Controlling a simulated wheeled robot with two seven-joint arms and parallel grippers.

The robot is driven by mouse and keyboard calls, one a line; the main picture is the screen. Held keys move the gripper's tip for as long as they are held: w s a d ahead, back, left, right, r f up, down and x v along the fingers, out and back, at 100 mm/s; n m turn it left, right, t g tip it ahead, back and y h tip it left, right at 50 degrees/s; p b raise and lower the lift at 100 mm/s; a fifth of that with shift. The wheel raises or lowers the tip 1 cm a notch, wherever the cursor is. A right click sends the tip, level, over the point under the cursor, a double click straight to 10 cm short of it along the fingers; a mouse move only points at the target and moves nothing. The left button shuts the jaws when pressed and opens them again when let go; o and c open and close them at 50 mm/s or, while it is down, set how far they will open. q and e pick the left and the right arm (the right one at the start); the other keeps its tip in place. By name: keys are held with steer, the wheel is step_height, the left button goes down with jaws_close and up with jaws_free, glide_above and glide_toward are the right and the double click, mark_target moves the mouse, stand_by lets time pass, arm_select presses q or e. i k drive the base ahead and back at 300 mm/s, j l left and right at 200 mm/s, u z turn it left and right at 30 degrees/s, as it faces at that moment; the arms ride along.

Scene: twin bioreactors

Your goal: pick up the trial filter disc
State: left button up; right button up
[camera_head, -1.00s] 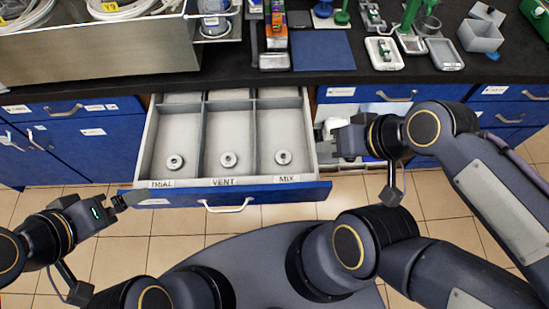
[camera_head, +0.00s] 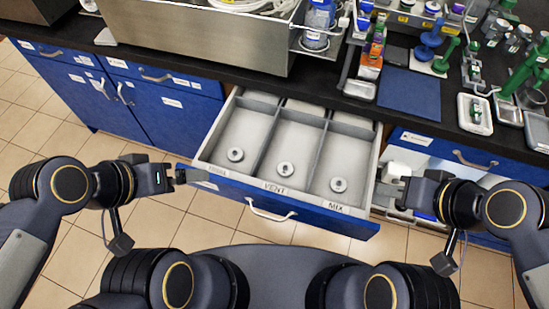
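The trial filter disc (camera_head: 235,155) is a small pale ring with a dark centre. It lies flat in the left compartment of the open drawer (camera_head: 268,190), the one labelled TRIAL. A similar disc (camera_head: 286,169) lies in the VENT compartment and another disc (camera_head: 338,185) in the MIX compartment. My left gripper (camera_head: 182,177) is at the drawer's front left corner, outside the compartments and apart from the trial disc. My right gripper (camera_head: 388,190) is beside the drawer's right side, away from the trial disc. The finger gap of each is unclear.
The black counter (camera_head: 320,92) above the drawer holds a steel bin (camera_head: 200,35), a blue mat (camera_head: 409,94) and a white tray (camera_head: 475,114). Blue cabinets (camera_head: 160,112) stand left of the drawer. An open space with white items (camera_head: 402,160) lies to its right.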

mark_target(235, 154)
steer(key=j+z, duration=1.55)
steer(key=k+j+z, duration=0.15)
steer(key=z, duration=0.25)
steer(key=k+j+z, duration=0.15)
steer(key=j+z, duration=0.25)
steer(key=k+j+z, duration=0.2)
steer(key=z, duration=0.2)
